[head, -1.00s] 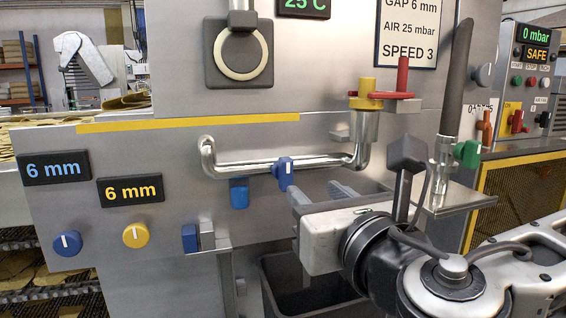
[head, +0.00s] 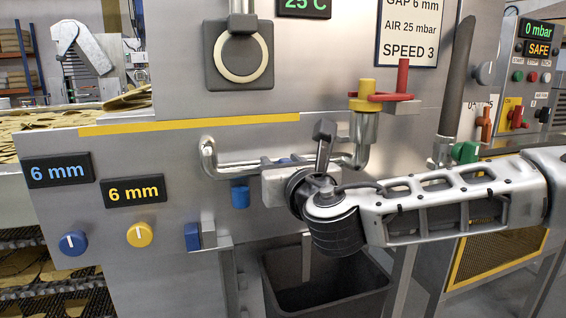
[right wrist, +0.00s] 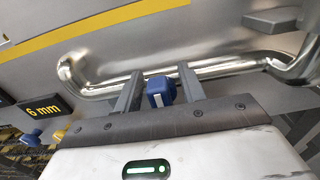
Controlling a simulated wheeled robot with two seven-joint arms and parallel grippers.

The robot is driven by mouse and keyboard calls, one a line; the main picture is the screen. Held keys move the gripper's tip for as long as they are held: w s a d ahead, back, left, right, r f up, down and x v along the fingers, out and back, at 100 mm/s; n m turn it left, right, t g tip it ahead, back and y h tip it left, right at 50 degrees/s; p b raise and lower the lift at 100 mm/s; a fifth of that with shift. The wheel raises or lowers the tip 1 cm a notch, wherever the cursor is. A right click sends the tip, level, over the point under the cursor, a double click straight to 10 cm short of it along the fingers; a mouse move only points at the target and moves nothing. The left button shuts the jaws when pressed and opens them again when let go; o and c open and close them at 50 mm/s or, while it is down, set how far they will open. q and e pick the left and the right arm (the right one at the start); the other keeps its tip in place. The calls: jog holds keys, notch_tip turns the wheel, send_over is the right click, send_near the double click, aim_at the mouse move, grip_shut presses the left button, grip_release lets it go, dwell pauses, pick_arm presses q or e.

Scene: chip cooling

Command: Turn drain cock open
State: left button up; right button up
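The drain cock appears to be the blue handle with a white stripe on the shiny bent pipe (head: 225,168). In the right wrist view the blue handle (right wrist: 160,92) stands between the two grey fingers of my right gripper (right wrist: 160,85), with small gaps showing beside it. In the head view only a bit of the blue handle (head: 285,160) shows above my right gripper (head: 281,163), whose body hides the rest. The right gripper is open around the handle. My left gripper is not in view.
A dark bin (head: 330,300) stands below. A yellow block with a red lever (head: 372,98) tops the pipe's right end. A green knob (head: 465,152) lies right. Blue (head: 73,243) and yellow (head: 140,235) dials are at left.

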grip_shut()
jog(key=shift+f, duration=0.1)
jog(key=shift+w+d+f+m+b, duration=0.15)
jog(key=shift+m+b, duration=0.3)
jog(key=shift+m, duration=2.55)
jog(key=shift+d+f+m+b, duration=0.3)
jog(key=shift+m+b, duration=0.2)
jog(key=shift+m, duration=2.5)
jog(key=shift+w+d+f+m+b, duration=0.15)
jog(key=shift+m+b, duration=0.3)
jog(key=shift+m, duration=2.55)
jog(key=shift+s, duration=0.1)
